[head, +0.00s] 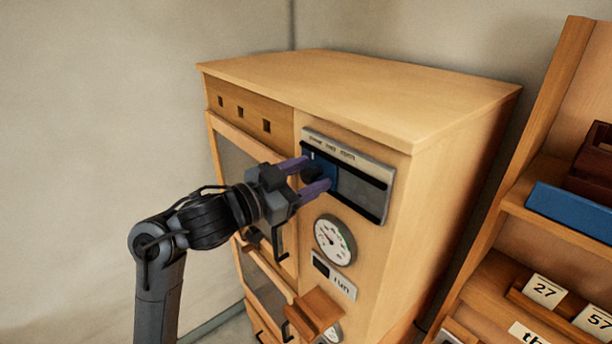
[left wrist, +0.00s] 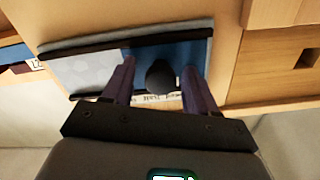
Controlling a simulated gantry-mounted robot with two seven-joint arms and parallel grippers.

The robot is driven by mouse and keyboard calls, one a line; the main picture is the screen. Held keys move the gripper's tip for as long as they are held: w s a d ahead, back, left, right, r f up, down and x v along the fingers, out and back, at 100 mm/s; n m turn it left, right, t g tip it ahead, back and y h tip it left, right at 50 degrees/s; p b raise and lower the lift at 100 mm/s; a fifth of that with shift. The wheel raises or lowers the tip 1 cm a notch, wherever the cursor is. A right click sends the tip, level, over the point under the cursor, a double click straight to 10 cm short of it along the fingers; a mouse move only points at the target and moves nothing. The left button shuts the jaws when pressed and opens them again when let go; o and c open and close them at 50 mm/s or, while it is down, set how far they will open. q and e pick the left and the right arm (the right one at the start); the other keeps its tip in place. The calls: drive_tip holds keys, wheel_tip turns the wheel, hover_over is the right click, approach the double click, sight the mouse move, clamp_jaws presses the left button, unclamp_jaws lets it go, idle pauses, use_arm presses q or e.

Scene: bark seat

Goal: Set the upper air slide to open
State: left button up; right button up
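The upper air slide is a blue plate (head: 322,160) with a black knob (head: 312,173), set in a grey framed track (head: 360,194) high on the wooden cabinet's front. The blue plate sits at the track's left end in the head view; small lettering above is too small to read surely. In the left wrist view, the blue plate (left wrist: 188,52) is at the right and the knob (left wrist: 160,76) shows between two purple fingers. My left gripper (head: 317,172) is open around the knob, with gaps visible on both sides. My right gripper is not in view.
Below the track are a round gauge (head: 334,240), a "run" label (head: 342,284) and a protruding wooden block (head: 314,310). Cabinet doors with black handles are at the left. A wooden shelf (head: 500,240) with number cards stands at the right.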

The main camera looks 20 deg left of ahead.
sight(356, 190)
use_arm(q)
clamp_jaws()
drive_tip(key=s+d, duration=0.1)
drive_tip(key=d, duration=0.1)
drive_tip(key=s+d+p, duration=0.1)
drive_tip(key=d, duration=0.1)
drive_tip(key=s+d, duration=0.2)
drive_tip(key=shift+d, duration=0.4)
drive_tip(key=shift+s+d, duration=0.1)
drive_tip(key=shift+d, duration=0.15)
drive_tip(key=shift+c, duration=1.6)
unclamp_jaws()
drive_tip(key=shift+d, duration=0.1)
drive_tip(key=o, duration=0.4)
